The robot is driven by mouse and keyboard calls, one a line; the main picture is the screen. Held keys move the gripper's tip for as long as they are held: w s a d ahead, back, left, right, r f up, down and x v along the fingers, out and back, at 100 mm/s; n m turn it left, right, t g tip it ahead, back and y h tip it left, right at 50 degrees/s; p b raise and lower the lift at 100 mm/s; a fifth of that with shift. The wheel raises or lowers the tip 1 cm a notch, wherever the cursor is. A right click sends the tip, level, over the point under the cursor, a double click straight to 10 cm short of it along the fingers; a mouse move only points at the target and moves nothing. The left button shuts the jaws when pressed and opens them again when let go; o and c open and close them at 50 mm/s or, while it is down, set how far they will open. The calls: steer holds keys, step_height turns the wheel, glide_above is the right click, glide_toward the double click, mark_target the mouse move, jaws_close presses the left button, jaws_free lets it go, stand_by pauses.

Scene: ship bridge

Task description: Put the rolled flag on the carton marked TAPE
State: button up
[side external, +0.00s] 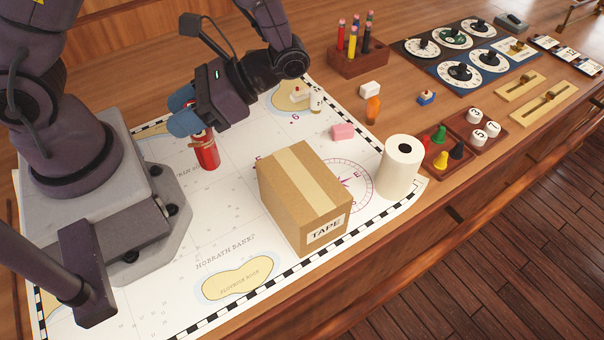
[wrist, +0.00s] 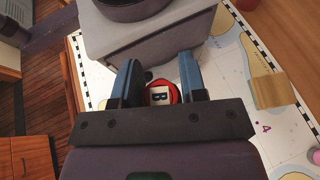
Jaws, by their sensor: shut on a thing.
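The rolled flag (side external: 208,153) is a short red roll with a tan tie, roughly upright over the chart beside my base. My gripper (side external: 186,116) points down at it, with its blue fingers shut on its upper part. In the wrist view, the red roll's end with a white piece marked B (wrist: 160,96) shows between the fingers of my gripper (wrist: 159,82). I cannot tell whether the flag's lower end touches the chart. The brown carton marked TAPE (side external: 284,205) stands closed on the chart, right of the flag in the side view. Its top is bare.
A white paper roll (side external: 399,167) stands close to the carton's right. The chart (side external: 180,265) is clear in front of the flag.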

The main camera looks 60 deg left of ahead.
steer(key=w+d+r+n+t+h, duration=0.1)
steer(key=d+r+n+t+h, duration=0.1)
steer(key=d+n+h, duration=0.4)
steer(key=w+d+r+n+t+h, duration=0.1)
steer(key=w+d+r+n+h, duration=0.1)
steer(key=d+n+h, duration=0.5)
steer(key=w+d+r+n+t+h, duration=0.2)
steer(key=w+r+n+t+h, duration=0.35)
steer(key=w+n+t, duration=0.35)
step_height(320, 180, down, 7)
steer(key=t, duration=0.1)
steer(key=shift+r+y, duration=0.15)
steer(key=shift+y, duration=0.3)
steer(key=shift+s, duration=0.1)
steer(key=o, duration=1.2)
steer(key=shift+c, duration=0.2)
